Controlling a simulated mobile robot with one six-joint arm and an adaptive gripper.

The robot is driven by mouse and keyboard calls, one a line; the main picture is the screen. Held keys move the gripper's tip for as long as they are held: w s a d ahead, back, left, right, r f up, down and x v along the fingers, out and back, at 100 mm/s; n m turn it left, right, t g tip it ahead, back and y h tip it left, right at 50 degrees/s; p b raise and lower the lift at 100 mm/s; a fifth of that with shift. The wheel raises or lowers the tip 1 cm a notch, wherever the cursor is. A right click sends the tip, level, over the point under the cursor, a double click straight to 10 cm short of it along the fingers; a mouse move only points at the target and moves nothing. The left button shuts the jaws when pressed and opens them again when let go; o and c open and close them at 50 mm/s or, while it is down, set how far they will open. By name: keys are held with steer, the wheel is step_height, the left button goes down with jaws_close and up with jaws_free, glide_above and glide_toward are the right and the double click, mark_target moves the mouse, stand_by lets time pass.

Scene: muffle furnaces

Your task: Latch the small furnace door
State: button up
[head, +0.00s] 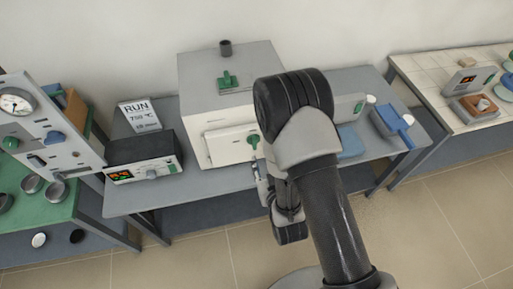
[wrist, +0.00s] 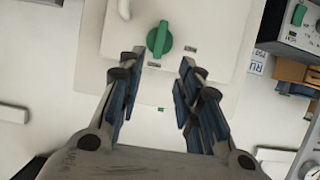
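The furnace (head: 203,100) is a pale box on the grey bench, partly behind my arm in the head view. Its white front door (head: 226,144) looks flush with the front, but I cannot tell if it is fully shut. A green latch knob (head: 254,141) sits at the door's right side. In the wrist view the green knob (wrist: 159,40) stands upright and slightly tilted on the white panel (wrist: 222,25), between small dark labels. My gripper (wrist: 161,60) is open and empty, its fingertips on either side of and just short of the knob, apparently not touching it.
A dark controller (head: 145,160) and a RUN card (head: 140,115) stand left of the furnace. A blue-handled item (head: 392,122) lies at the bench's right. A green-topped table (head: 60,212) stands left and a tiled table (head: 430,80) right. The floor in front is clear.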

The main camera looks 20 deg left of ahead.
mark_target(255, 143)
steer(key=x, duration=1.1)
steer(key=shift+w+f, duration=0.1)
steer(key=shift+w, duration=0.15)
steer(key=shift+c, duration=0.3)
jaws_close()
